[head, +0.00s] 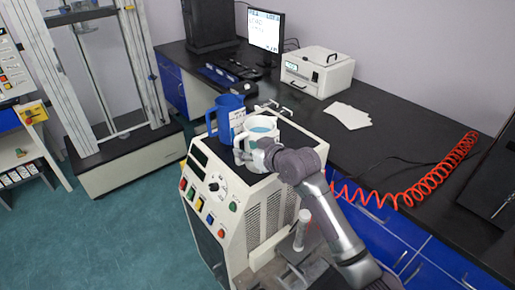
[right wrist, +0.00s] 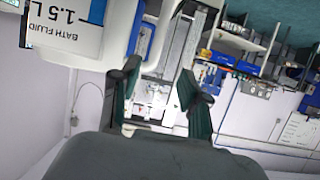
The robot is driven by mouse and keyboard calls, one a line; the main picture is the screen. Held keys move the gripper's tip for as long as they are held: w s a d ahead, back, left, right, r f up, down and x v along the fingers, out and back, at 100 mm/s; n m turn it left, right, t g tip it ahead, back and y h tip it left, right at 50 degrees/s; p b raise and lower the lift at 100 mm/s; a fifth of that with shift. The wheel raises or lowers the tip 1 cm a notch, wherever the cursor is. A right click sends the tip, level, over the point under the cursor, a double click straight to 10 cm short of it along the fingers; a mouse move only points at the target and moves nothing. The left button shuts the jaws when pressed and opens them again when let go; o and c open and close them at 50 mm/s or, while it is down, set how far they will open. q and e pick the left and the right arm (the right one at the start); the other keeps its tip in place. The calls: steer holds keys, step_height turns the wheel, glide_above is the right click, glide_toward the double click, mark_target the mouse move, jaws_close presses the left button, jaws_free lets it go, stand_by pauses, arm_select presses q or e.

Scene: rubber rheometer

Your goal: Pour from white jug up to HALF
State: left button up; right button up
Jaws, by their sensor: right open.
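The white jug (head: 262,127) stands on top of the cream rheometer cabinet and holds pale blue liquid. In the right wrist view the white jug (right wrist: 110,35) is at the upper left, with an upside-down label reading "BATH FLUID 1.5 L". A blue jug (head: 224,118) stands just left of it, with a pale label. My right gripper (head: 258,152) is at the near side of the white jug. In the right wrist view its fingers (right wrist: 160,78) are apart, with the jug beside and beyond them; contact cannot be told. My left gripper is not in view.
The cabinet (head: 228,200) has buttons and a dial on its front. Behind are a black bench with a monitor (head: 265,30), a white box device (head: 317,72), papers (head: 347,115) and a red coiled hose (head: 425,180). A tall frame machine (head: 125,150) stands at left.

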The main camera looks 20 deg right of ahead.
mark_target(238, 146)
steer(key=x, duration=0.2)
steer(key=p+x, duration=0.1)
steer(key=x, duration=0.1)
steer(key=shift+d, duration=0.2)
steer(key=x, duration=0.3)
steer(key=shift+w+d+f+p, duration=0.2)
steer(key=shift+p, duration=0.15)
steer(key=shift+w+a+f, duration=0.1)
steer(key=shift+w+f, duration=0.1)
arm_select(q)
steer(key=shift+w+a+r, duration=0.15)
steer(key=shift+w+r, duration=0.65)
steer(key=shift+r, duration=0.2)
arm_select(e)
jaws_close()
